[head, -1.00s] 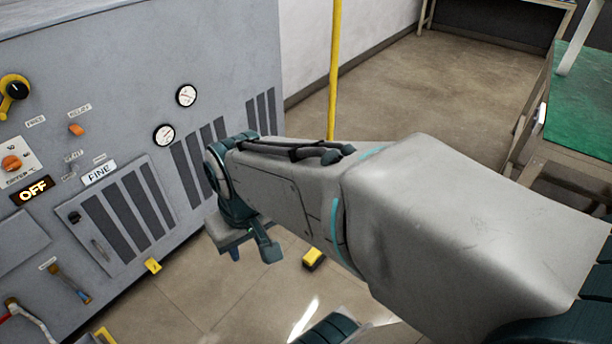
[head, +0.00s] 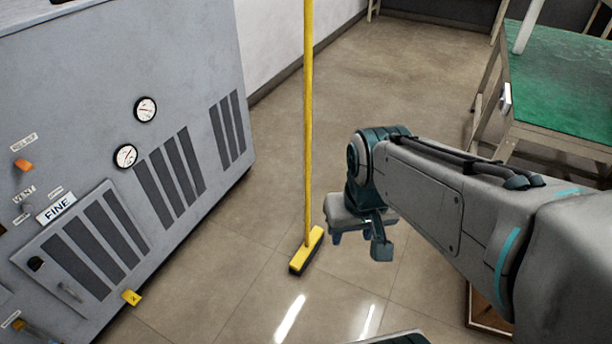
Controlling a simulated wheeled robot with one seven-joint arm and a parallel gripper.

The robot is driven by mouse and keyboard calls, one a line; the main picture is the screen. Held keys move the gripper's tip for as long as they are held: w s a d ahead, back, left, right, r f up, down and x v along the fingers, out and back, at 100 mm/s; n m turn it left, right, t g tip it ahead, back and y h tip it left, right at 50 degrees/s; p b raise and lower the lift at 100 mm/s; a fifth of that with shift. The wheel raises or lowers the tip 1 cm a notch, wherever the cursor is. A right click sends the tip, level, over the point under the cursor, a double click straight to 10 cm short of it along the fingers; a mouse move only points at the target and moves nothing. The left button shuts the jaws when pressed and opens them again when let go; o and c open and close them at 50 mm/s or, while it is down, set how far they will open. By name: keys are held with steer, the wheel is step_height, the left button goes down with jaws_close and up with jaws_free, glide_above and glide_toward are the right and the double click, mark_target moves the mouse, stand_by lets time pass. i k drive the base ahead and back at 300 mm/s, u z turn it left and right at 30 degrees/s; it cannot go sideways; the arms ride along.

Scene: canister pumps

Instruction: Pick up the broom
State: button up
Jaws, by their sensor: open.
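The broom stands upright on the floor in the middle of the head view. It has a long yellow handle (head: 308,120) and a yellow head with dark bristles (head: 307,252). The top of the handle runs out of the picture. My gripper (head: 358,240) hangs from the end of my arm, just right of the broom's lower handle in the picture. It is open, with nothing seen between its fingers, and apart from the broom. How far it is from the handle in depth is hard to tell.
A grey machine cabinet (head: 75,85) with gauges, vents and a FINE label fills the left. A small yellow tag (head: 131,298) is at its base. A green-topped table (head: 565,85) stands at the right. The tiled floor (head: 400,75) behind the broom is clear.

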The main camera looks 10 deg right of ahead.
mark_target(312, 240)
steer(key=z, duration=1.1)
steer(key=i, duration=1.1)
steer(key=u, duration=2.75)
